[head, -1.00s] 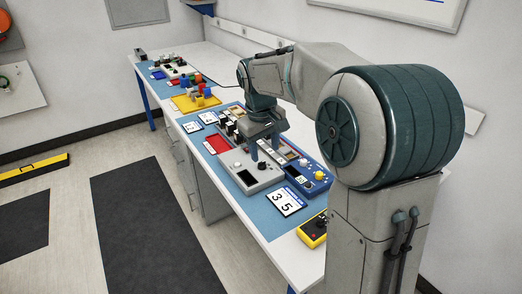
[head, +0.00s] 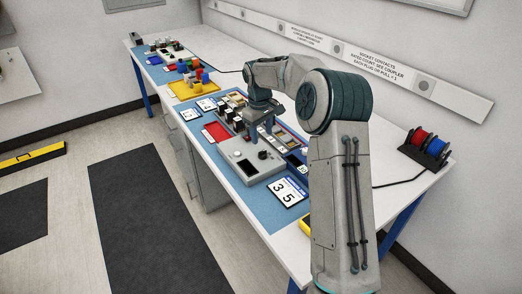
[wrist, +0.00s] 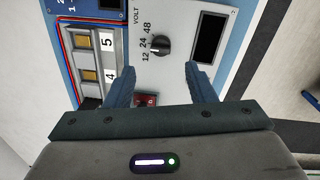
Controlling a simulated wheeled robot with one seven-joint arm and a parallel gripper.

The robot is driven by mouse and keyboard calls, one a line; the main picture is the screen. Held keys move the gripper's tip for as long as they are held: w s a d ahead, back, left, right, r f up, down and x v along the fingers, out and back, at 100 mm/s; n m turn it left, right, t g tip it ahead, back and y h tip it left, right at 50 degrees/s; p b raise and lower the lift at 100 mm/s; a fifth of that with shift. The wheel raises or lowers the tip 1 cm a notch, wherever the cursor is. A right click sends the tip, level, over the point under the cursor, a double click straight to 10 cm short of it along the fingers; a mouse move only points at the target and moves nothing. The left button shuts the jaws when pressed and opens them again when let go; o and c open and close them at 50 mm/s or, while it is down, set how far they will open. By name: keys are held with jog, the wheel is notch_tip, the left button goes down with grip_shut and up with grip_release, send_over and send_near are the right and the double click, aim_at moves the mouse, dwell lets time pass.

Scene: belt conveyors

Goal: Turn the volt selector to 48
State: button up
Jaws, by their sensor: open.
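The volt selector (wrist: 160,46) is a black knob on a light grey panel (wrist: 178,15), with the printed marks 12, 24 and 48 along its left side in the wrist view. I cannot tell for sure which mark it points at. My gripper (wrist: 159,69) is open, its two blue fingers apart, one on each side below the knob in the picture. Nothing is between the fingertips. In the head view my gripper (head: 262,131) is pointed down over the grey panel (head: 252,174).
A dark display (wrist: 209,38) is right of the knob. A red part (wrist: 146,100) shows between the finger bases. Numbered slots (wrist: 88,58) lie left.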

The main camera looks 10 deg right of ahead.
aim_at(262, 154)
notch_tip(262, 154, down, 8)
jog(key=shift+w+d+f, duration=0.1)
jog(key=shift+w+d, duration=0.05)
jog(key=shift+c, duration=0.3)
jog(key=c, duration=0.9)
